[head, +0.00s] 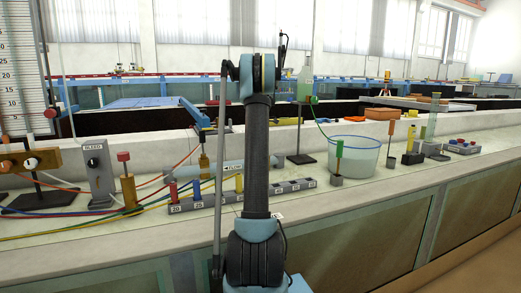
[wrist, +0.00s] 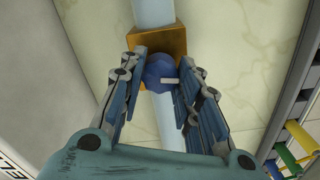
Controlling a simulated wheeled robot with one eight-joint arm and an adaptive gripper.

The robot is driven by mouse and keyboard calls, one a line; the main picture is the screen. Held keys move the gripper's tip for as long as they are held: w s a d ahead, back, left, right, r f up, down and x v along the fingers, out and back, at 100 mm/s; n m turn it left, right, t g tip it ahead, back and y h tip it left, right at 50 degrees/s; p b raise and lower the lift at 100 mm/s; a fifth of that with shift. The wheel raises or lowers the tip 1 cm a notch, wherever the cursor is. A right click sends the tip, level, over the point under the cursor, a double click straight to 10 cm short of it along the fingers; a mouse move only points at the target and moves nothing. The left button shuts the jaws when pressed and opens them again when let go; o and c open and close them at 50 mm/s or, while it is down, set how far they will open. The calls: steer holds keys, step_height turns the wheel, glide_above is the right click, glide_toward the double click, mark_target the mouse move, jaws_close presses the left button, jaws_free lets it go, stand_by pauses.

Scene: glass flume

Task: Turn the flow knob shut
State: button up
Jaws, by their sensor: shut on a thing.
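The flow knob (wrist: 157,68) is round and blue, with a short white pointer (wrist: 169,81) towards the right of the wrist view. It sits on a brass block (wrist: 178,42) around a pale pipe (wrist: 152,12). My gripper (wrist: 162,70) has one finger on each side of the knob and is shut on it. In the head view, the pale blue pipe (head: 190,171) carries a FLOW arrow label (head: 232,168). My arm stands in front of the pipe there, and I cannot make out the knob or the gripper's fingers.
A grey block with coloured plugs (head: 205,201) lies in front of the pipe. A grey BLEED box (head: 98,178) and a red-topped brass valve (head: 129,189) stand to the left, among coloured hoses. A clear tub (head: 365,157) stands to the right.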

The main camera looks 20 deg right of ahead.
steer(key=m, duration=0.3)
steer(key=shift+w+m, duration=0.1)
steer(key=shift+m, duration=0.3)
steer(key=m, duration=1.3)
steer(key=shift+m, duration=0.3)
steer(key=m, duration=0.3)
steer(key=shift+m, duration=0.3)
steer(key=m, duration=0.9)
steer(key=shift+m, duration=1.8)
steer(key=shift+w, duration=0.1)
